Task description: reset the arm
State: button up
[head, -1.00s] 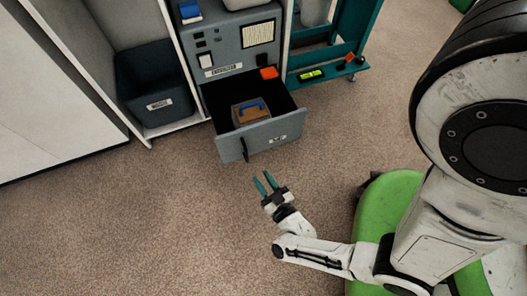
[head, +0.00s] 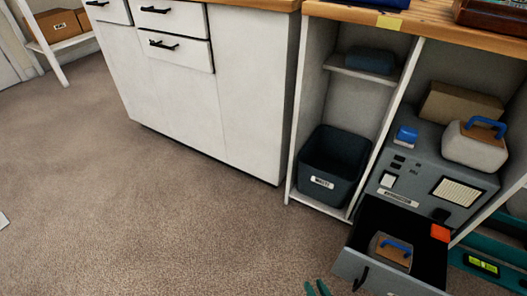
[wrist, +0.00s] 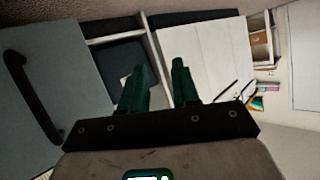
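My gripper shows only as teal fingertips (head: 318,288) at the bottom edge of the head view, just left of the open drawer (head: 388,281). In the wrist view my gripper (wrist: 158,85) has its two teal fingers apart with nothing between them. Most of my arm is out of the head view. The drawer's front and dark handle also show close at the left of the wrist view (wrist: 35,100). A brown-topped container with a blue handle (head: 391,250) sits inside the drawer.
A dark bin (head: 333,166) stands in the shelf bay left of the grey cabinet (head: 425,178). White cupboards (head: 200,85) line the back. The carpet (head: 150,220) at left and centre is clear.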

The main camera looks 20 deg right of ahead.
jog(key=s+d+r+n+g+y+p, duration=0.1)
jog(key=s+d+r+n+g, duration=0.15)
jog(key=s+r+g, duration=1.15)
notch_tip(320, 180, up, 40)
jog(key=w+t+p, duration=0.1)
jog(key=p, duration=3.7)
jog(key=shift+w+t, duration=0.25)
jog(key=shift+t, duration=0.05)
jog(key=shift+f, duration=0.15)
